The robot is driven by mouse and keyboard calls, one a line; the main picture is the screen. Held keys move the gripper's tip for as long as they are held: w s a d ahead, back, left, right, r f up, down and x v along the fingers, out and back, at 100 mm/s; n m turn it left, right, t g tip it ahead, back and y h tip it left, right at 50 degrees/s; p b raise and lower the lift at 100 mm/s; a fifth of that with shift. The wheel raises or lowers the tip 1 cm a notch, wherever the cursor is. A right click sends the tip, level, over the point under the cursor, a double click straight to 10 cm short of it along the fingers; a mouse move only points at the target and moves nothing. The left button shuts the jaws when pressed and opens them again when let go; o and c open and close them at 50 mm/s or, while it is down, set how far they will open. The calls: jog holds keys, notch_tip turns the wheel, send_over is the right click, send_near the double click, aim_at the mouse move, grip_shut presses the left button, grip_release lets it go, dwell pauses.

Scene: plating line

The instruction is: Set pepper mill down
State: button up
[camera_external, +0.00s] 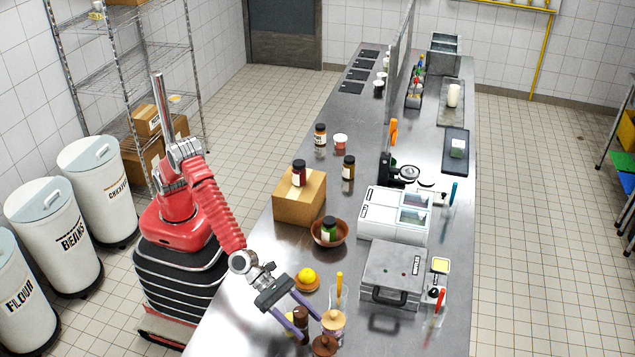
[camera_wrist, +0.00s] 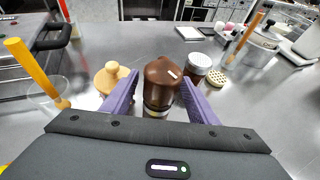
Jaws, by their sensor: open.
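The dark brown pepper mill (camera_wrist: 162,82) has a rounded top and stands upright in the wrist view, between the two purple fingers of my gripper (camera_wrist: 158,90). Its lower part is hidden behind the gripper body. In the external view, the mill (camera_external: 301,316) shows as a dark brown shape between the fingers of my gripper (camera_external: 308,328), low over the steel counter (camera_external: 245,318). The gripper is open. I cannot tell whether either finger touches the mill.
A jar with a tan knobbed lid (camera_wrist: 112,77) stands close left of the fingers. A clear cup with an orange-handled tool (camera_wrist: 40,75) is at far left. An orange-yellow fruit (camera_external: 306,276) sits behind the gripper.

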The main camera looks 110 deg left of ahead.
jog(key=v, duration=0.9)
jog(key=shift+s, duration=0.25)
jog(key=shift+a+r, duration=0.15)
jog(key=shift+a, duration=0.05)
dwell(0.3)
jog(key=s+a+r+n+y, duration=0.1)
jog(key=a+r+n+y, duration=0.35)
jog(key=a, duration=0.85)
jog(key=s+a+r+n+y, duration=0.1)
jog(key=a+r+n+y, duration=0.1)
jog(key=a+r+n, duration=0.7)
jog(key=s+a+f+n+g+y, duration=0.1)
jog(key=s+a+n, duration=0.45)
jog(key=a, duration=0.45)
jog(key=s+a+f+n+g+y, duration=0.1)
jog(key=s+a+f+n+y, duration=0.1)
jog(key=s+a+n, duration=0.6)
jog(key=s+a+f+n+g+h, duration=0.2)
jog(key=s+n, duration=0.4)
jog(key=s, duration=0.4)
jog(key=s+a+f+n+g+h, duration=0.2)
jog(key=s+f+n, duration=0.2)
jog(key=s+n, duration=0.3)
jog(key=s, duration=0.4)
jog(key=shift+a+f+n+g, duration=0.2)
jog(key=shift+f+n+g, duration=0.1)
jog(key=shift+f+g, duration=0.1)
